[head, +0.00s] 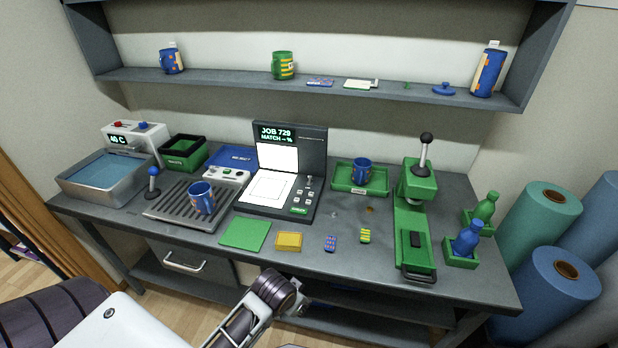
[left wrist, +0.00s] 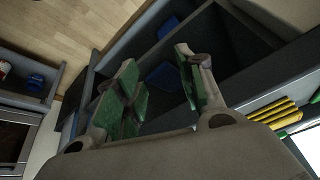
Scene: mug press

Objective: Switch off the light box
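The light box (head: 248,208) stands in the middle of the workbench in the head view. Its upright back has a screen reading "JOB 729 MATCH – %" and a bright white panel. Its flat bed also shows a bright white panel. A small lever (head: 308,182) and several small buttons are on its right side, with a green label at the front. My left arm reaches in below the bench's front edge, apart from the light box. My left gripper is open and empty in the left wrist view (left wrist: 160,85), its green-padded fingers apart. My right gripper is not in view.
A blue mug (head: 202,198) stands on a drip grate left of the light box. Another blue mug (head: 361,172) is on a green tray to the right, beside a green press (head: 415,183). A green mat (head: 245,233) and small colored pieces lie along the front. A shelf hangs above.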

